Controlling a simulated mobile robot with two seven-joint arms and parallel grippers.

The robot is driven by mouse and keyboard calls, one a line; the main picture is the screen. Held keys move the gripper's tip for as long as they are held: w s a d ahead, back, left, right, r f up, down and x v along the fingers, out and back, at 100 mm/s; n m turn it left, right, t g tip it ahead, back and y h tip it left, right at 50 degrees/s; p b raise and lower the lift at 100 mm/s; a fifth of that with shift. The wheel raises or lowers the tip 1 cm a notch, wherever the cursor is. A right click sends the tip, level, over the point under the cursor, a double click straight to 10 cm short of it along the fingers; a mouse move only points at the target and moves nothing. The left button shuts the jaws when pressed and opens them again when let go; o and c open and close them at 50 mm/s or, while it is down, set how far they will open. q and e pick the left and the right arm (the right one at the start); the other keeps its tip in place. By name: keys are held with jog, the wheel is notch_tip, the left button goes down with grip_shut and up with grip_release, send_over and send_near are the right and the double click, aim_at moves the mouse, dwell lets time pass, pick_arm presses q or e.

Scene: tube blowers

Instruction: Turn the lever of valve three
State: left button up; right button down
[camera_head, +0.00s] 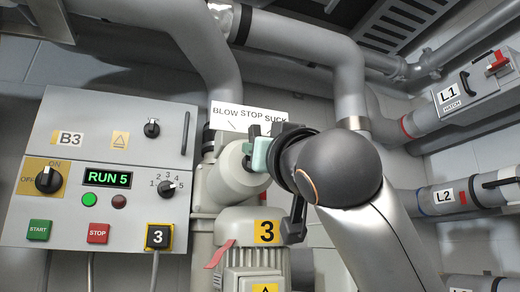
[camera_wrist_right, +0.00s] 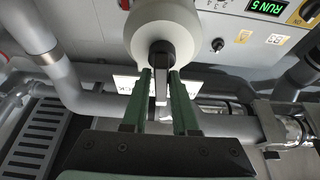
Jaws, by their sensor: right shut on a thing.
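Valve three is a pale grey round housing (camera_head: 228,178) above a motor with a yellow "3" label (camera_head: 267,232). A plate reading BLOW STOP SUCK (camera_head: 248,111) stands behind it. My right gripper (camera_head: 262,150) is at the valve's front, its pale green finger partly hidden by my wrist. In the right wrist view, the lever (camera_wrist_right: 161,90) is a grey bar running out from a dark hub (camera_wrist_right: 161,52) on the housing. The green fingers of my right gripper (camera_wrist_right: 160,80) are shut on it, one on each side. The lever is hidden in the head view. My left gripper is not in view.
Left of the valve is a control panel (camera_head: 75,205) with a green RUN 5 display (camera_head: 107,177), knobs and buttons. A red tag (camera_head: 220,254) sits by the motor. Large grey pipes (camera_head: 300,42) run above. Units L1 (camera_head: 470,90) and L2 (camera_head: 445,196) are at right.

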jog(key=shift+w+a+f, duration=0.15)
jog(key=shift+a+f, duration=0.05)
jog(key=shift+f, duration=0.25)
jog(key=c, duration=1)
grip_release()
jog(key=shift+o, duration=1)
jog(key=shift+r, duration=0.15)
jog(key=shift+d, duration=0.1)
jog(key=shift+r, duration=0.1)
jog(key=b+v, duration=0.5)
jog(key=v, duration=0.7)
jog(key=shift+s, duration=0.3)
jog(key=shift+d, duration=0.1)
